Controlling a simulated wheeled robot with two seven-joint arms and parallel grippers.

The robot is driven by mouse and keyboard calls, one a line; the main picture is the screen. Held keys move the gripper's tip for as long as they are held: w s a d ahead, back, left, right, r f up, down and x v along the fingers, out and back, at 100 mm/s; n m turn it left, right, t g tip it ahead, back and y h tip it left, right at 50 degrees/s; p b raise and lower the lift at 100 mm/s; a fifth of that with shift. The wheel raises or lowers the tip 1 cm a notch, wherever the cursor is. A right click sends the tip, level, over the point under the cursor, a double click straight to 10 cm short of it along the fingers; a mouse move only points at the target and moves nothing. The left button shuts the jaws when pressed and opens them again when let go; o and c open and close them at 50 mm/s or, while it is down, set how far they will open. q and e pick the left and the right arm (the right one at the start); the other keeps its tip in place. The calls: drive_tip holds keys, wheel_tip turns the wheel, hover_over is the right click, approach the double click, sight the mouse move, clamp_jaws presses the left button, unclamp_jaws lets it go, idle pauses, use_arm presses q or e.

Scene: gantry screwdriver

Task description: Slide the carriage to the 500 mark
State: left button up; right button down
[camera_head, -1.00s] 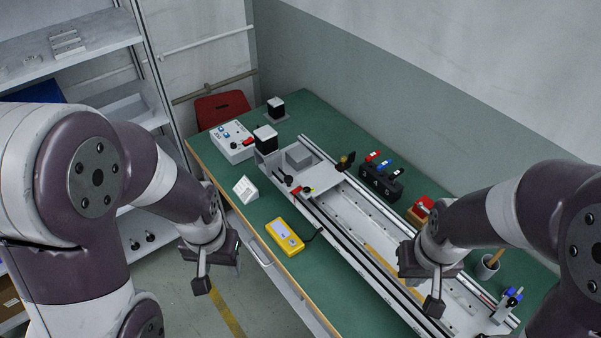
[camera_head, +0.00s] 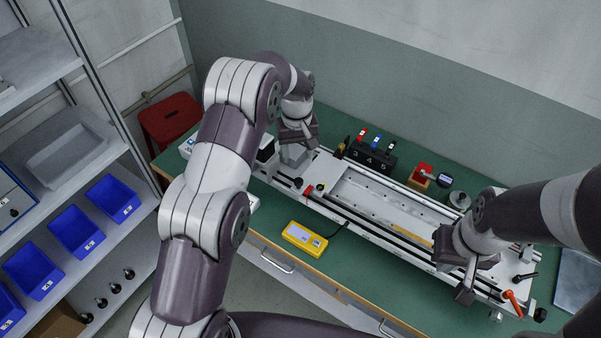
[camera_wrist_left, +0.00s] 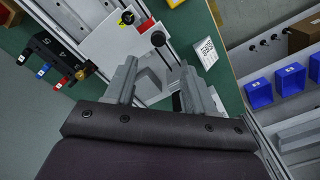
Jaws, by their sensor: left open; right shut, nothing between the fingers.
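The carriage is a pale grey plate (camera_head: 322,168) at the left end of the long rail frame (camera_head: 385,236). A grey block (camera_head: 293,156) stands on it, and a black ball knob (camera_head: 298,183) and a red lever (camera_head: 308,189) are at its front. My left gripper (camera_head: 297,143) is open over the block and partly hides it. In the left wrist view the plate (camera_wrist_left: 107,44) and knob (camera_wrist_left: 158,39) show beyond my open fingers (camera_wrist_left: 160,85), with the grey block (camera_wrist_left: 152,82) between them; contact cannot be told. My right gripper (camera_head: 463,287) is shut and empty above the rail's right part. No 500 mark is legible.
Behind the rail stand a black numbered holder (camera_head: 373,155) and a red-topped box (camera_head: 421,176). A yellow meter (camera_head: 304,238) with a cable lies in front. An orange-handled lever (camera_head: 512,300) is at the rail's right end. Shelves with blue bins (camera_head: 76,231) stand left.

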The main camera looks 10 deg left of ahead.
use_arm(q)
drive_tip(key=p, duration=0.2)
hover_over(299, 180)
drive_tip(key=f, duration=0.4)
drive_tip(key=shift+s+d, duration=0.2)
drive_tip(key=shift+d, duration=0.2)
drive_tip(key=f, duration=0.3)
drive_tip(key=a+f+p, duration=0.1)
drive_tip(key=f, duration=0.2)
drive_tip(key=shift+w+a+f, duration=0.15)
drive_tip(key=shift+f, duration=0.2)
drive_tip(key=shift+d+f, duration=0.2)
drive_tip(key=shift+d, duration=0.15)
drive_tip(key=shift+a, duration=0.1)
use_arm(e)
drive_tip(key=r, duration=0.3)
drive_tip(key=shift+w+d+r, duration=0.2)
drive_tip(key=shift+d+r, duration=0.05)
use_arm(q)
drive_tip(key=shift+a, duration=0.1)
drive_tip(key=c, duration=0.5)
clamp_jaws()
